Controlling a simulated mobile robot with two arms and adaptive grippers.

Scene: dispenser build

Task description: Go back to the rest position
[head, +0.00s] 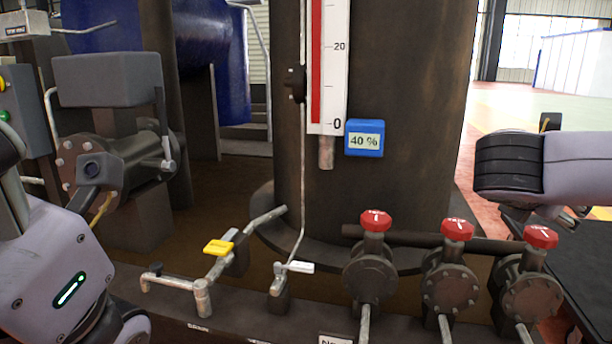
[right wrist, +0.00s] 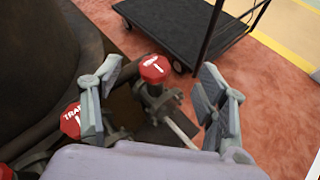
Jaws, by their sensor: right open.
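My right gripper (right wrist: 160,78) is open in the right wrist view, its two grey fingers spread wide with nothing held between them. Beyond the gap is a red-capped valve (right wrist: 155,68); I cannot tell the distance to it. In the head view my right arm (head: 580,165) reaches in from the right, above the rightmost red valve (head: 540,237); its fingers cannot be made out there. My left arm (head: 70,285), pale with a green light, fills the lower left of the head view. My left gripper's fingers are not in view.
A big dark tank (head: 400,110) stands centrally, with a scale and a blue "40 %" display (head: 364,138). Yellow (head: 218,247) and white (head: 297,267) handled valves sit on pipes in front. A dark flat cart (right wrist: 185,30) is at the right, with open red floor (right wrist: 270,110) nearby.

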